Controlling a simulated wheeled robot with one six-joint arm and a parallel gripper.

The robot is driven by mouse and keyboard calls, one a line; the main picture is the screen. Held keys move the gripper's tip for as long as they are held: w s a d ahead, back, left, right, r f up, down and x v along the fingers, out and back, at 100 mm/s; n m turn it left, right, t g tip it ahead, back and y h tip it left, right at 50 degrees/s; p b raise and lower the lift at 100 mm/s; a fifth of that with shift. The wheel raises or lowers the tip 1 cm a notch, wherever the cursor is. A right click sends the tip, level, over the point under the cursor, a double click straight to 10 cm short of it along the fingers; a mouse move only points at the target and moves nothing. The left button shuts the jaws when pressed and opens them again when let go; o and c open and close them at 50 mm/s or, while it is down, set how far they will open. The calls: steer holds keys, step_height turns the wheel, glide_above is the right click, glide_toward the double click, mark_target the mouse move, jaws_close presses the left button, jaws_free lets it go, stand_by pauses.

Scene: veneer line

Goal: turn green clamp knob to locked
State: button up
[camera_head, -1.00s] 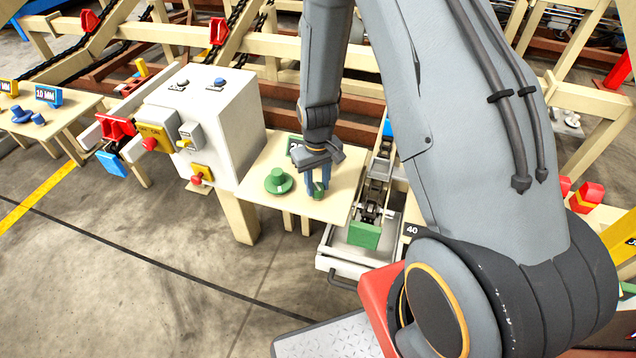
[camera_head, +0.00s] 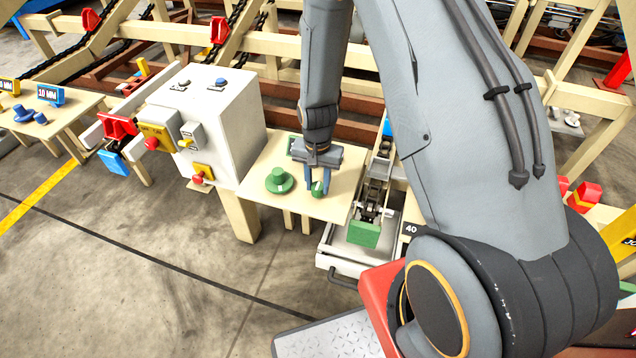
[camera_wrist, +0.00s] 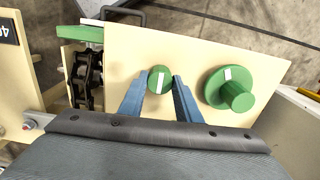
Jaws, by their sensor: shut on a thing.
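A small round green knob (camera_wrist: 160,80) with a white mark stands on a cream tabletop (camera_wrist: 190,52). My gripper (camera_wrist: 160,88) has one blue-grey finger on each side of this knob and is shut on it. In the head view the knob (camera_head: 317,188) shows between the fingertips of my gripper (camera_head: 317,190). The white mark runs roughly up and down in the wrist view. A larger green flanged piece (camera_wrist: 237,90), also with a white mark, stands to the right of the knob there, and to its left in the head view (camera_head: 279,181).
A white control box (camera_head: 225,125) with buttons stands left of the tabletop. A chain track with a green block (camera_head: 363,233) runs close along the tabletop's right side in the head view. Open floor (camera_head: 150,280) lies in front.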

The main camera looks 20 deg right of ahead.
mark_target(317, 185)
steer(key=shift+m, duration=0.3)
steer(key=o, duration=1.1)
steer(key=shift+c, duration=0.2)
steer(key=shift+r, duration=0.1)
step_height(317, 185, up, 7)
steer(key=shift+f+b, duration=0.1)
steer(key=shift+b, duration=0.35)
steer(key=shift+r, duration=0.45)
